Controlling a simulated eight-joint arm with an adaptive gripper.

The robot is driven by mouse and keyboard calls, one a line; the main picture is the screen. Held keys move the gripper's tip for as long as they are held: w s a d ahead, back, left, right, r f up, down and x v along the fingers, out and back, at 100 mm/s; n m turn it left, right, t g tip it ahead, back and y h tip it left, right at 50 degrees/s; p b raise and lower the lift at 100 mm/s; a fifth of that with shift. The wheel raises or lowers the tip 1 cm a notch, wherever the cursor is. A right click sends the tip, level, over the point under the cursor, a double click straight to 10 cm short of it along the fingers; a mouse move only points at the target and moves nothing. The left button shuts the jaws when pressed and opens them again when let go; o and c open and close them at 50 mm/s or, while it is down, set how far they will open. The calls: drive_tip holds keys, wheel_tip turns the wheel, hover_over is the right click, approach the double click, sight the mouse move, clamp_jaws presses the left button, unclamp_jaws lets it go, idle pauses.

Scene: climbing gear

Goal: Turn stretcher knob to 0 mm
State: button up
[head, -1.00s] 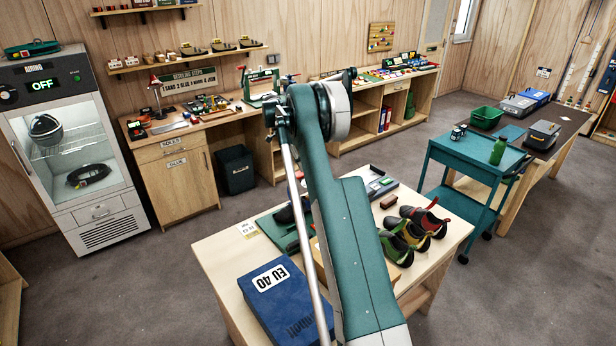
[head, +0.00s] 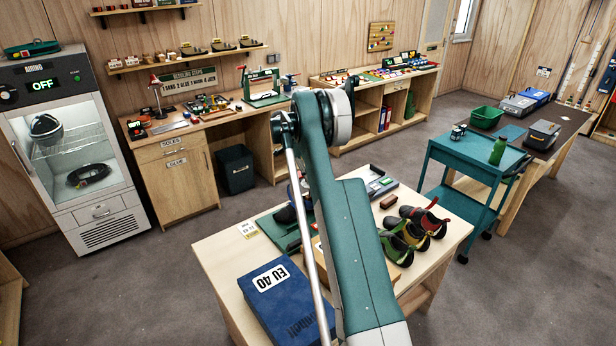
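A green device with a dark shoe-like form (head: 287,214) on it, likely the stretcher (head: 283,235), sits on the near wooden table, partly behind my arm. I cannot make out its knob or any mm reading. My green arm crosses the middle of the head view and covers part of the table. My gripper does not show; it is out of sight, possibly behind the arm.
The near table (head: 215,252) also holds a blue EU 40 box (head: 285,305), a small card (head: 247,230), climbing shoes (head: 405,235), a brown block (head: 388,201) and a grey tray (head: 368,178). A teal cart (head: 470,160) stands behind right. Open floor lies left.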

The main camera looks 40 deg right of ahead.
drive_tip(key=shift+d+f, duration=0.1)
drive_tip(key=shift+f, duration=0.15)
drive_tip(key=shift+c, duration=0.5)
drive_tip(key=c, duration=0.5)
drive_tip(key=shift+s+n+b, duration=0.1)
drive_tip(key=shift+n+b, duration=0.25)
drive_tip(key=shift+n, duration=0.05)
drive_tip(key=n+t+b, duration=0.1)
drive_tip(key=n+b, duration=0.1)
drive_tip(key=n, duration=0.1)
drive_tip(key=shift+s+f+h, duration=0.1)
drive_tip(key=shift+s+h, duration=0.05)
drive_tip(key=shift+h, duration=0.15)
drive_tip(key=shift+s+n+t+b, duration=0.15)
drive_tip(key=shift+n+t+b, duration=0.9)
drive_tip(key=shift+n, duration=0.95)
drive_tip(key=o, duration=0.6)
